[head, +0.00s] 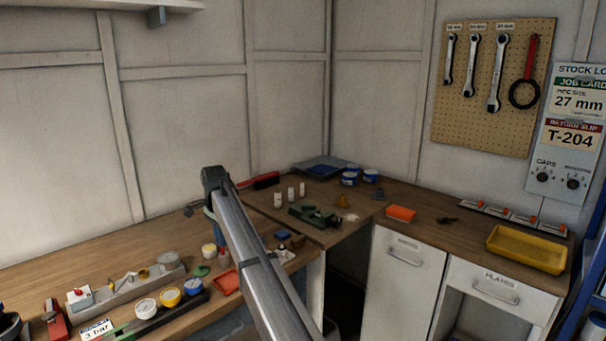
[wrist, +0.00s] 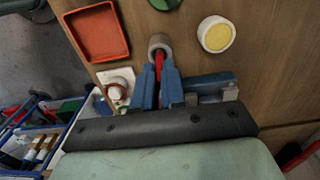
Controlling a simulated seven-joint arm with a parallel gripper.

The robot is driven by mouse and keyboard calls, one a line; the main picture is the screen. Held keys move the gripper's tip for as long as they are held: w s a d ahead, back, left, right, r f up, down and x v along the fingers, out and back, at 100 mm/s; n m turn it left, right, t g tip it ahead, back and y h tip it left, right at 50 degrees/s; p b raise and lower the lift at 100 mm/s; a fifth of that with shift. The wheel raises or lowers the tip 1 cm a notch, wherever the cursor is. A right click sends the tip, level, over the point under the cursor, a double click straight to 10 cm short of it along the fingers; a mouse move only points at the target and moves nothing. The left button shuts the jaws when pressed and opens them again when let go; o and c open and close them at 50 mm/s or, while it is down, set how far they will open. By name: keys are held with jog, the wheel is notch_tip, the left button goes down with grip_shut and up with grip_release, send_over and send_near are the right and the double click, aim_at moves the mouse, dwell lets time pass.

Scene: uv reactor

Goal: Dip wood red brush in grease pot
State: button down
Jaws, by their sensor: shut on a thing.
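My gripper (wrist: 160,78) has blue fingers shut on a slim red thing, apparently the handle of the red brush (wrist: 159,62). A round grey part (wrist: 160,43) shows at the far end of the red piece; I cannot tell whether it belongs to the brush or is a cup around it. A white pot with a yellow top surface (wrist: 216,34), likely the grease pot, stands to the right of the fingertips, apart from them. It seems to be the cream-topped pot (head: 209,251) in the head view, where my arm hides most of the gripper and the brush.
A red tray (wrist: 97,32) lies left of the fingertips, with a green disc (wrist: 165,3) beyond. A white piece with a round red part (wrist: 117,88) and a blue block (wrist: 205,88) are close by. Gauges (head: 170,298) and a grey rack (head: 130,288) occupy the front left bench.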

jog(key=shift+r, duration=2.5)
jog(key=shift+w+a+r+t+y, duration=0.5)
jog(key=shift+w+a+r+y, duration=1.15)
jog(key=shift+w, duration=0.75)
jog(key=shift+y, duration=0.25)
jog(key=shift+f, duration=2.95)
jog(key=shift+f, duration=0.3)
jog(key=shift+r, duration=0.1)
